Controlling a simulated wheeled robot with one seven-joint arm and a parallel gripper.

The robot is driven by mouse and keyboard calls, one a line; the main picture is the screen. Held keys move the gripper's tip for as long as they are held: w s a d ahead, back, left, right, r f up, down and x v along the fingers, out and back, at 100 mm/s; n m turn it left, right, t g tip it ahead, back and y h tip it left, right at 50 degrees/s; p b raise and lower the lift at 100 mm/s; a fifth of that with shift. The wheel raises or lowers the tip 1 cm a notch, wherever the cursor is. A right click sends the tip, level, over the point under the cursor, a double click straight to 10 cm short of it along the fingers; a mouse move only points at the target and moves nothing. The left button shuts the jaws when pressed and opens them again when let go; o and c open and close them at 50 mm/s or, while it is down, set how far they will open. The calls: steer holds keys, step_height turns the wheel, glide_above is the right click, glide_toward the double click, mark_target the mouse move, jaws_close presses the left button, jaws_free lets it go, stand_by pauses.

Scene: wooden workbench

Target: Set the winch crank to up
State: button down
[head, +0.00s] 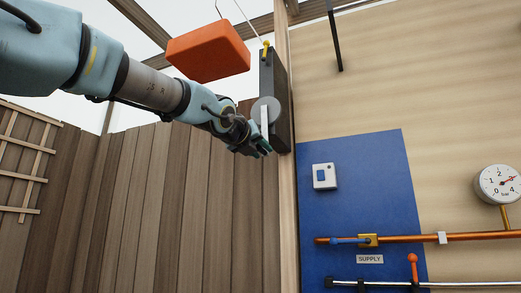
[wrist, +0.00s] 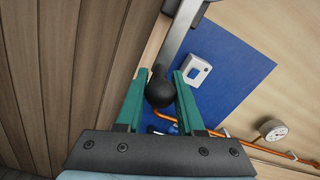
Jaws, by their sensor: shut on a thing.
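The winch is a dark upright plate (head: 281,115) with a grey disc (head: 258,104) on the wooden post. Its pale crank arm (head: 265,120) points down from the disc in the head view. The crank arm also shows at the top of the wrist view (wrist: 183,35) and ends in a black ball knob (wrist: 158,90). My gripper (head: 266,149) is at the lower end of the crank. In the wrist view its teal fingers (wrist: 160,76) are shut on the knob, one on each side. The knob is hidden by the gripper in the head view.
An orange block (head: 208,53) hangs on a line above my arm, left of the winch. A blue panel (head: 365,215) to the right carries a white switch (head: 324,177). Pipes with valves and a gauge (head: 498,184) are lower right. A plank fence (head: 190,200) stands left.

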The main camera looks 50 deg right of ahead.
steer(key=shift+w+r, duration=0.1)
steer(key=shift+w, duration=0.2)
steer(key=c, duration=0.8)
jaws_free()
steer(key=shift+c, duration=0.2)
steer(key=shift+o, duration=0.2)
steer(key=shift+s, duration=0.1)
steer(key=shift+a, duration=0.1)
